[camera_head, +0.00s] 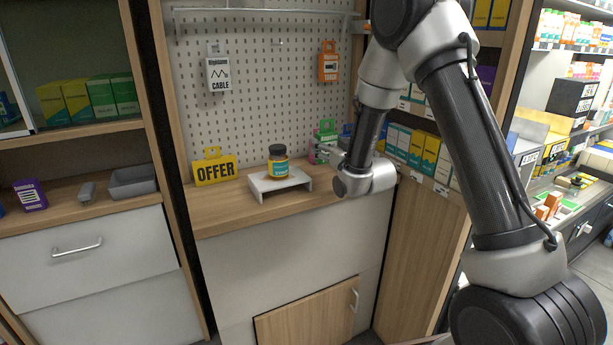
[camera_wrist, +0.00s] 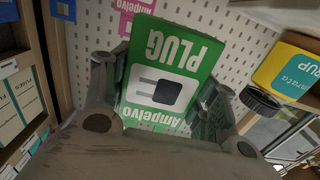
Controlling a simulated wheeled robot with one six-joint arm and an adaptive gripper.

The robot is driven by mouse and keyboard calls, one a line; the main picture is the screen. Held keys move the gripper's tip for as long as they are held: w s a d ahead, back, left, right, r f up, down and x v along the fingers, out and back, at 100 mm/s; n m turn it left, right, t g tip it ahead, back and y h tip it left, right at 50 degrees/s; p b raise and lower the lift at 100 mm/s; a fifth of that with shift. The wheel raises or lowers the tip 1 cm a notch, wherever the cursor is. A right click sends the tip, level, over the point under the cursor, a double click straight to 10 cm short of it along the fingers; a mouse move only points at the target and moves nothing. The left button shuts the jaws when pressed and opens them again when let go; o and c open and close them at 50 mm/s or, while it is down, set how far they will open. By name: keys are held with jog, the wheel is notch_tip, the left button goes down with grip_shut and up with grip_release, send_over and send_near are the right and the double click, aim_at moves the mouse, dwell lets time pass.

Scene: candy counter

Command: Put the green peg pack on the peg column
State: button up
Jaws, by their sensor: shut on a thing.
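The green peg pack (camera_wrist: 163,85), printed PLUG, sits between the two fingers of my gripper (camera_wrist: 160,100) in the wrist view, upside down there. My gripper is shut on it. In the head view the green pack (camera_head: 326,132) shows low before the pegboard (camera_head: 270,95), partly hidden by my wrist. On the board, a white CABLE pack (camera_head: 218,75) hangs at upper left and an orange TORCH pack (camera_head: 328,66) at upper right. A small bare peg (camera_head: 277,43) shows between them. I cannot tell which peg column is meant.
A jar (camera_head: 278,163) stands on a small white riser (camera_head: 281,186) on the counter, left of my gripper. A pink pack (camera_wrist: 132,10) is near the held pack. Boxes fill the right-hand shelf (camera_head: 425,178). The upper middle board is clear.

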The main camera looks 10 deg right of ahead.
notch_tip(320, 180, down, 8)
jog(key=shift+r, duration=0.2)
jog(key=shift+f, duration=0.15)
jog(key=o, duration=0.7)
